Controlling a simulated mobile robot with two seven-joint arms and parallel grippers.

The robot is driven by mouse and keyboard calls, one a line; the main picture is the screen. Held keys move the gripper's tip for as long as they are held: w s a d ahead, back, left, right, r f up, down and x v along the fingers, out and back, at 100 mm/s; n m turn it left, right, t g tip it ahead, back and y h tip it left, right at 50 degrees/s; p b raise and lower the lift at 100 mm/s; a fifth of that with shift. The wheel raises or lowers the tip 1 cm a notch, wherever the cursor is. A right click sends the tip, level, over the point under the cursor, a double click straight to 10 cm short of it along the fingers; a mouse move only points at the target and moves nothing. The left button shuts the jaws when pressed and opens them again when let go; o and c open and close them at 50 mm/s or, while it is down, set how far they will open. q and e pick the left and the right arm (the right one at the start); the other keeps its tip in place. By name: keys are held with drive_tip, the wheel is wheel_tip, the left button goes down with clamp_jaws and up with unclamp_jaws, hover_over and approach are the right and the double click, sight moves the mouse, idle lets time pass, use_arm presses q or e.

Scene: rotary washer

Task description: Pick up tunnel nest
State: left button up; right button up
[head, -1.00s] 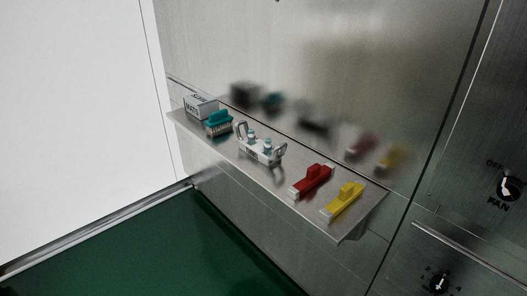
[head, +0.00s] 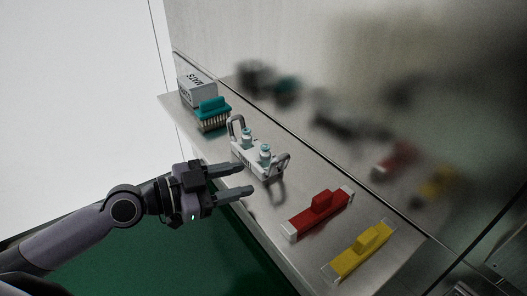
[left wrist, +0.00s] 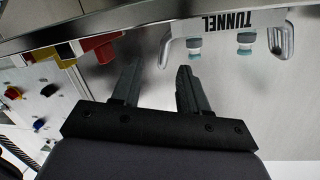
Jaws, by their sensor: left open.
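The tunnel nest (head: 257,157) is a pale tray with a looped grey handle at each end and two small bottles with teal parts in it. It stands on the metal shelf. In the left wrist view, the tunnel nest (left wrist: 229,24) shows its "TUNNEL" lettering upside down. My left gripper (head: 243,179) is open and empty, in front of the tunnel nest at the shelf's front edge, its fingers pointing right. In the left wrist view its fingers (left wrist: 157,82) are spread with nothing between them. My right gripper is not in view.
On the metal shelf (head: 270,213), a teal brush (head: 212,113) and a box marked "MATS" (head: 198,91) stand at the far left. A red block (head: 318,210) and a yellow block (head: 357,252) lie to the right. A reflective steel wall stands behind.

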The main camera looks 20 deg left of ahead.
sight(268, 170)
use_arm(q)
drive_tip(key=shift+w+d+p, duration=0.35)
drive_tip(key=shift+w+d, duration=0.4)
drive_tip(key=shift+w, duration=0.05)
drive_tip(key=p+x, duration=0.2)
drive_tip(key=x, duration=0.1)
drive_tip(key=shift+w+d, duration=0.15)
drive_tip(key=shift+w, duration=0.3)
drive_tip(key=shift+w+d+f, duration=0.2)
drive_tip(key=shift+w+d, duration=0.05)
drive_tip(key=shift+d, duration=0.05)
clamp_jaws()
